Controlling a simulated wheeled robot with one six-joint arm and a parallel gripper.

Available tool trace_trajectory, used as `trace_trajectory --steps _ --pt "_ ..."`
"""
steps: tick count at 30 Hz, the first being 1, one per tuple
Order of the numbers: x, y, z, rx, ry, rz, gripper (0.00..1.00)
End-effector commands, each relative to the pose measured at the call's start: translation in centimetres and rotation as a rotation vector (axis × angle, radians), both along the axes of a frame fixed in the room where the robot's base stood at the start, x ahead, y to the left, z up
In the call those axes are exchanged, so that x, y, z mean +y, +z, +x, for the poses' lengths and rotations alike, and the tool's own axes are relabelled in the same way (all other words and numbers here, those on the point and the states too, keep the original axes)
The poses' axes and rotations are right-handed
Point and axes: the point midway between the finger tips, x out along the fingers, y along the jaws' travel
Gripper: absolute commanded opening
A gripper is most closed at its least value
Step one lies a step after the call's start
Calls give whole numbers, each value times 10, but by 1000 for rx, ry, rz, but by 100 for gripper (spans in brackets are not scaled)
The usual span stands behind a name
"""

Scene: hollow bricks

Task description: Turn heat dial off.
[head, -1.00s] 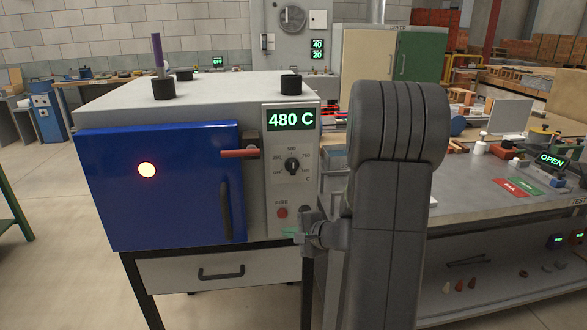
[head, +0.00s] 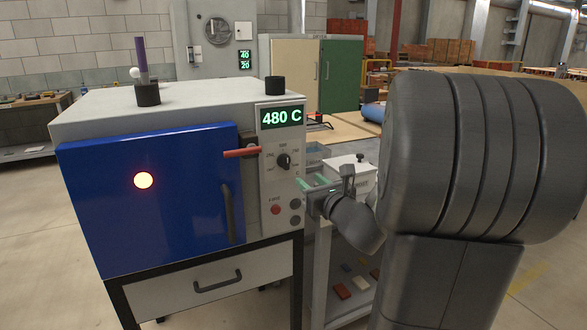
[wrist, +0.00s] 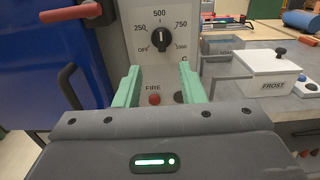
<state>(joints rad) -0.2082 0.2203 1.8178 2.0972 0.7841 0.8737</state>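The heat dial (head: 284,161) is a black knob on the white panel of a kiln with a blue door. In the wrist view the dial (wrist: 163,39) has a scale running from OFF at lower left through 250, 500 and 750 to 1000. Its exact pointer setting is hard to read. In the head view my gripper (head: 314,184) is right of the panel, lower than the dial.
A red FIRE button (wrist: 154,99) is below the dial, between my fingers in the wrist view. A red lever (head: 241,153) juts out left of the dial, above the door handle (head: 227,212). A white FROST box (wrist: 270,74) stands on the bench to the right.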

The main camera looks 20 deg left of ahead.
Motion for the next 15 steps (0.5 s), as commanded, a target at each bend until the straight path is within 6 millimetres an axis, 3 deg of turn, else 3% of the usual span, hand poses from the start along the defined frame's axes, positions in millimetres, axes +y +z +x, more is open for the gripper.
trace_trajectory --steps 5,15 --pt "11 2 10 7 0 11 36" --pt "64 1 54 7 2 7 36"
